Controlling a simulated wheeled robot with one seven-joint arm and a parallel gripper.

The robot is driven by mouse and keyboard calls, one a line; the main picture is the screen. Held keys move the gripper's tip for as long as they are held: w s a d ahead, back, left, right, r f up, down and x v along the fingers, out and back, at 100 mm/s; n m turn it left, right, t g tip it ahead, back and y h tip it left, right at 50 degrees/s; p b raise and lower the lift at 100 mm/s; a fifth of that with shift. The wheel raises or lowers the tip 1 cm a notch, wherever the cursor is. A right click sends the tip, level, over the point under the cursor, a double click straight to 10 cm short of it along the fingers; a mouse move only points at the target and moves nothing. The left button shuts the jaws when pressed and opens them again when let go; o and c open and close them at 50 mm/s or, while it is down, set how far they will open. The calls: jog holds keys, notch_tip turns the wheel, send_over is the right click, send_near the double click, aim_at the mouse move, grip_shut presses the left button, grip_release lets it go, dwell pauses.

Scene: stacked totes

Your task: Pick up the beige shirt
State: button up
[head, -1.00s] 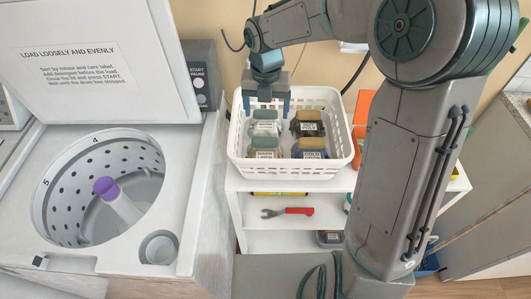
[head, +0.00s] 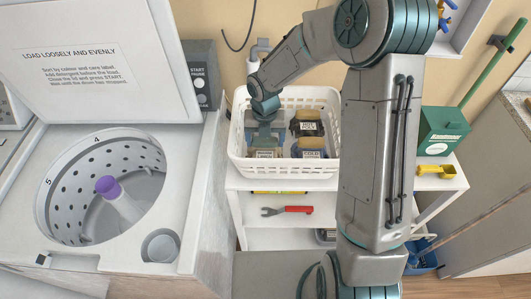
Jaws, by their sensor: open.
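A white slatted basket (head: 285,172) on the shelf unit holds several small folded bundles with label cards. My gripper (head: 265,143) is inside the left part of the basket, pointing down, open. It is over the front-left bundle (head: 264,154), of which only the labelled front edge shows. That bundle looks tan or beige, but I cannot be sure it is the beige shirt. I cannot tell whether the fingers touch it. A front-right bundle (head: 311,152) and a dark back-right bundle (head: 307,125) sit to the right. The back-left bundle is mostly hidden behind my gripper.
An open top-loading washer (head: 160,270) with a purple-topped agitator (head: 110,188) stands left. A red-handled wrench (head: 297,209) lies on the lower shelf. A green box (head: 443,130) and yellow scoop (head: 436,171) are at right. The basket's rim surrounds my gripper.

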jog(key=shift+f, duration=0.7)
jog(key=shift+s, duration=0.1)
jog(key=c, duration=1.2)
jog(key=shift+c, duration=0.2)
